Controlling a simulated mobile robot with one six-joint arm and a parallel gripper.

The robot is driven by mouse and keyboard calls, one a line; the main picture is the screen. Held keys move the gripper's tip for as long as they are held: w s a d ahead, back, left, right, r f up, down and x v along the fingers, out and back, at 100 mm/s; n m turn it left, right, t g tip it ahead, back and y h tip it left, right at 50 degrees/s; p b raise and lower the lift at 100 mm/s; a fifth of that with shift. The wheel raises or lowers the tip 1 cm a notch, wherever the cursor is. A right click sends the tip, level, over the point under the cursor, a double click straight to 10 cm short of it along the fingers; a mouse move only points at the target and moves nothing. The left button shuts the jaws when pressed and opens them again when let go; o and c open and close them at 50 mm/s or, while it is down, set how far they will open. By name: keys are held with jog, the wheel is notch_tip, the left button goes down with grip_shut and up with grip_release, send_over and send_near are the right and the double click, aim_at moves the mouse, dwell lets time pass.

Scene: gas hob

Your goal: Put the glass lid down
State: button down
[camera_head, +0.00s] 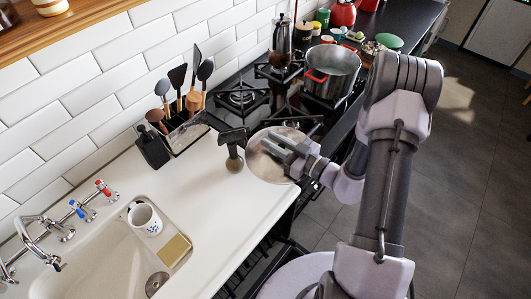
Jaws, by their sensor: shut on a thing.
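The glass lid (262,163) is a round, see-through disc with a thin rim. It is in my gripper (285,148), in front of the hob at the right end of the white counter. My gripper is shut on the lid; its fingers hide the part that they grip. The lid looks held above the counter's right edge, but the exact gap below it cannot be told. A steel pot (331,69) with red handles stands on the hob (262,95), open at the top.
A dark-headed brush (234,160) stands on the counter close left of the lid. The counter between the sink (95,262) and brush is clear.

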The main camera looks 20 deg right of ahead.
aim_at(266, 149)
jog(key=shift+w+a, duration=0.4)
jog(key=shift+a, duration=0.35)
jog(key=f+b, duration=0.3)
jog(key=shift+w+a+f, duration=0.1)
jog(key=shift+a+f, duration=0.1)
jog(key=shift+a, duration=0.1)
jog(key=shift+d+f, duration=0.1)
jog(key=shift+f, duration=0.2)
jog(key=shift+r, duration=0.25)
jog(key=shift+f, duration=0.25)
jog(key=c, duration=1.3)
grip_release()
